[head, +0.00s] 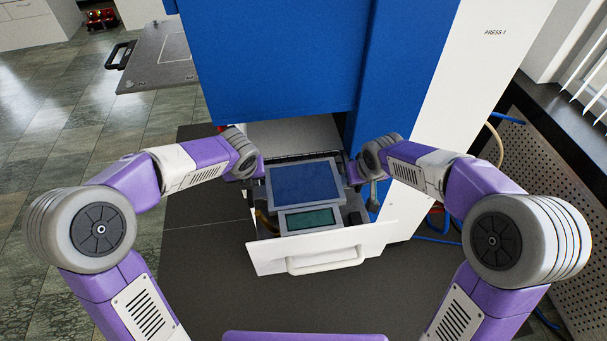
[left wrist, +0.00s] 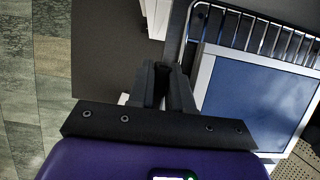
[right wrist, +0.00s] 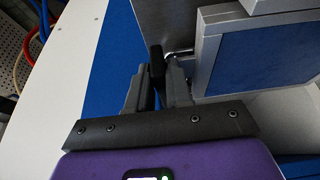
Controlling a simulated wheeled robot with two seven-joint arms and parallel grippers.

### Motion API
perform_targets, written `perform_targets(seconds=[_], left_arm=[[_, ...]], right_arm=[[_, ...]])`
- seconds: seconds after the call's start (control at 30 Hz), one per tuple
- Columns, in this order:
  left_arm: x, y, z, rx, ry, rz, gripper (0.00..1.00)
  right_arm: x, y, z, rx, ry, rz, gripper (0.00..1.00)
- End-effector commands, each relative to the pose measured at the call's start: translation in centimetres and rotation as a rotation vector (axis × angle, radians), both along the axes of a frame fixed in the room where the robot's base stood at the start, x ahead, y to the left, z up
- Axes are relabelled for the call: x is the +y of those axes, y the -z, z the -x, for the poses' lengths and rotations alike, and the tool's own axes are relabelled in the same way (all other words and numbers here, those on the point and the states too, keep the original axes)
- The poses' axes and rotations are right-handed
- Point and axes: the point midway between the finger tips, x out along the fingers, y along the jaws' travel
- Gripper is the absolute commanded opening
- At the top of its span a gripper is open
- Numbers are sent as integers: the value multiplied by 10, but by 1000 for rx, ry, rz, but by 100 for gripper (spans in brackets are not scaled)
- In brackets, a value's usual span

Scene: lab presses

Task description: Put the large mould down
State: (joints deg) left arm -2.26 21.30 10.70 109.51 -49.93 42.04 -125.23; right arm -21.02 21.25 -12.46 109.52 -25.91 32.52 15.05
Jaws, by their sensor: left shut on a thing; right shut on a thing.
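The large mould (head: 304,186) is a square blue plate in a grey metal frame. It is at the open white drawer (head: 325,254), below the blue press. It also shows in the left wrist view (left wrist: 262,102) and the right wrist view (right wrist: 262,62). My left gripper (head: 259,170) is shut at its left side, and my right gripper (head: 358,173) is shut on a dark handle (right wrist: 157,66) at its right side. The left grip is partly hidden. I cannot tell whether the mould touches the drawer.
A smaller green plate in a grey frame (head: 307,219) lies in front of the large mould. A wire rack (left wrist: 262,32) is beside the mould. The blue press body (head: 275,60) hangs close above. A grey board (head: 157,60) with a black handle juts in at upper left.

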Motion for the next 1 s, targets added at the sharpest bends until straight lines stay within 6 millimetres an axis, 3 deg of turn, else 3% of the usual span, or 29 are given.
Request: perform_targets(seconds=[0.13, 0.17, 0.3, 0.67, 1.0], left_arm=[[-1, 5, -1, -7, 1, 1, 0], [0, 6, 0, 0, 0, 0, 24], [0, 5, 0, 0, 0, 0, 45], [0, 0, 2, -2, -1, 1, 45], [-5, -60, 25, -6, 0, 1, 45]], right_arm=[[1, 5, -1, -8, 0, -2, 0], [0, 6, 0, 0, 0, 0, 24], [0, 5, 0, 0, 0, 0, 45], [0, 5, 0, 0, 0, 0, 45], [0, 5, 0, 0, 0, 0, 45]])
